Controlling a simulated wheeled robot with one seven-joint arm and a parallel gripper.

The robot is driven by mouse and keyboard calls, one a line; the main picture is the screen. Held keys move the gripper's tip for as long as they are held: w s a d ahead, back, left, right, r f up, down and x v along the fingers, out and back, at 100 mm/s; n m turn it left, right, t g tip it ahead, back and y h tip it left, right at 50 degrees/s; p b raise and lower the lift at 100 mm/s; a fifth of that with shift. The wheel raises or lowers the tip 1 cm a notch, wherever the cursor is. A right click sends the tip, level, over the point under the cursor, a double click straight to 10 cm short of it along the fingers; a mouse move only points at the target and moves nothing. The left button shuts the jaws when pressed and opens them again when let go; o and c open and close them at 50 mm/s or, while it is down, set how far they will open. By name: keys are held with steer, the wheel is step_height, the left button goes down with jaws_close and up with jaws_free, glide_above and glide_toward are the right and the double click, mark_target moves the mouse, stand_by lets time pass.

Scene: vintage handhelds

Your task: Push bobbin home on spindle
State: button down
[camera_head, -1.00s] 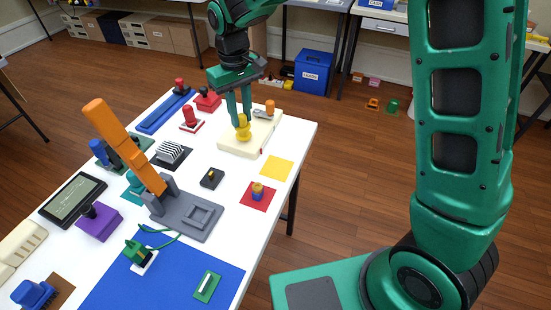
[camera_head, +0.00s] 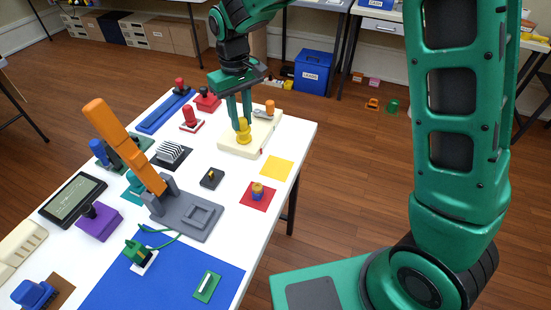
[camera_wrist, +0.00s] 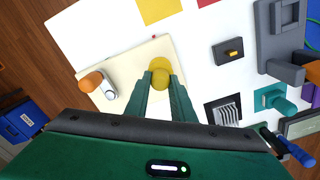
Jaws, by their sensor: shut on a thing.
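The yellow bobbin (camera_head: 243,136) stands upright on the cream base plate (camera_head: 232,147) at the far right part of the table. My gripper (camera_head: 240,122) reaches down from above and is shut on the bobbin's upper part. The spindle is hidden by the bobbin and fingers. I cannot tell whether the bobbin touches the plate.
An orange knob (camera_head: 270,107) with a grey lever (camera_head: 262,114) sits on the same plate, close beside the bobbin. A red-handled stamp (camera_head: 190,118) and a striped block (camera_head: 172,153) stand to the left. A yellow square (camera_head: 277,168) lies flat in front, with bare white table around it.

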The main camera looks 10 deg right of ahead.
mark_target(241, 118)
steer(key=shift+f, duration=0.15)
steer(key=c, duration=1.4)
jaws_free()
steer(key=shift+c, duration=1.6)
steer(key=shift+r, duration=3.45)
